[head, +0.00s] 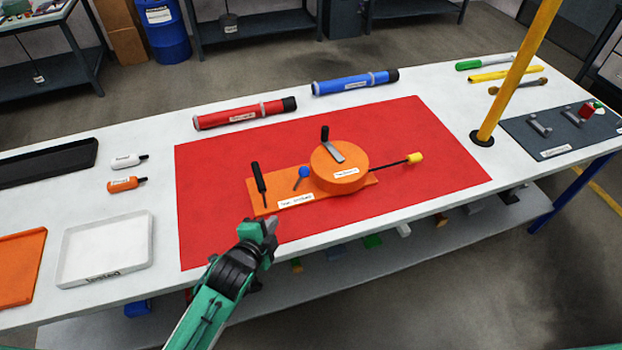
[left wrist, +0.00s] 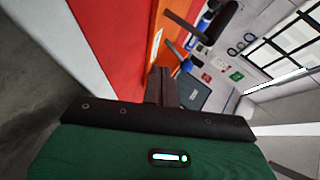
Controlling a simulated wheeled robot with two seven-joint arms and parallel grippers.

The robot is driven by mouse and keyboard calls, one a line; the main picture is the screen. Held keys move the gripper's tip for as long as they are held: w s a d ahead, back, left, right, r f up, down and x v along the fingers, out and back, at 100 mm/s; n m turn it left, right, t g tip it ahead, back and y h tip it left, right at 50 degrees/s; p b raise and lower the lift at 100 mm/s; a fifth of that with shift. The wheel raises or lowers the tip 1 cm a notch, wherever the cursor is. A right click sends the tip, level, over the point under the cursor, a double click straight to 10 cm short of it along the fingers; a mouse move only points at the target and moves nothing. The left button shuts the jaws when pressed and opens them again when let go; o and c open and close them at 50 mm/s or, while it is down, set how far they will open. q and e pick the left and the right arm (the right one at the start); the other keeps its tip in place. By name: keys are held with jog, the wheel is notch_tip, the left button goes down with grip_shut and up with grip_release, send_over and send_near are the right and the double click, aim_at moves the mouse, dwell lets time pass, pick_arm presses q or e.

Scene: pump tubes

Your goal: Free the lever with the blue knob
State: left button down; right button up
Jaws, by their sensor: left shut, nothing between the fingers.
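The orange pump (head: 340,180) sits on a red mat (head: 225,165), its round housing on a flat base plate. A short lever with a blue knob (head: 304,171) stands on the plate, just left of the housing. A black-handled lever (head: 258,178) stands upright at the plate's left end. A rod with a yellow knob (head: 415,158) sticks out to the right. My left gripper (head: 271,228) is shut and empty in front of the plate's left end, apart from the blue knob. Its closed fingers (left wrist: 164,85) show in the left wrist view. My right gripper is not in view.
A crank with a black handle (head: 326,136) tops the housing. Red (head: 245,113) and blue (head: 355,82) tubes lie behind the mat. A yellow post (head: 515,75) stands at right. White (head: 105,250) and orange (head: 20,268) trays lie at left. The mat's front right is clear.

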aim_at(299, 180)
pick_arm(q)
jog(key=w+d+m+h, duration=0.1)
jog(key=w+d+r+m+t, duration=0.1)
jog(key=m, duration=0.1)
jog(key=w+d+m+h, duration=0.1)
jog(key=w+d+m, duration=0.1)
jog(key=shift+d+r+t+h, duration=0.1)
jog(key=shift+r+t+h, duration=0.2)
jog(key=shift+r, duration=0.1)
jog(key=shift+w+d+r+m+h, duration=0.2)
jog(key=shift+d+m, duration=0.1)
jog(key=shift+m, duration=0.2)
jog(key=shift+w+d+r+m+h, duration=0.1)
jog(key=shift+d+m+h, duration=0.15)
jog(key=shift+m, duration=0.25)
jog(key=p+x, duration=0.1)
jog(key=x, duration=0.9)
jog(key=shift+w+a+r+p, duration=0.1)
jog(key=shift+r+p, duration=0.05)
jog(key=shift+p, duration=0.25)
jog(key=shift+a+t+b, duration=0.15)
jog(key=shift+t+b, duration=0.15)
jog(key=shift+b, duration=0.05)
jog(key=shift+n, duration=0.3)
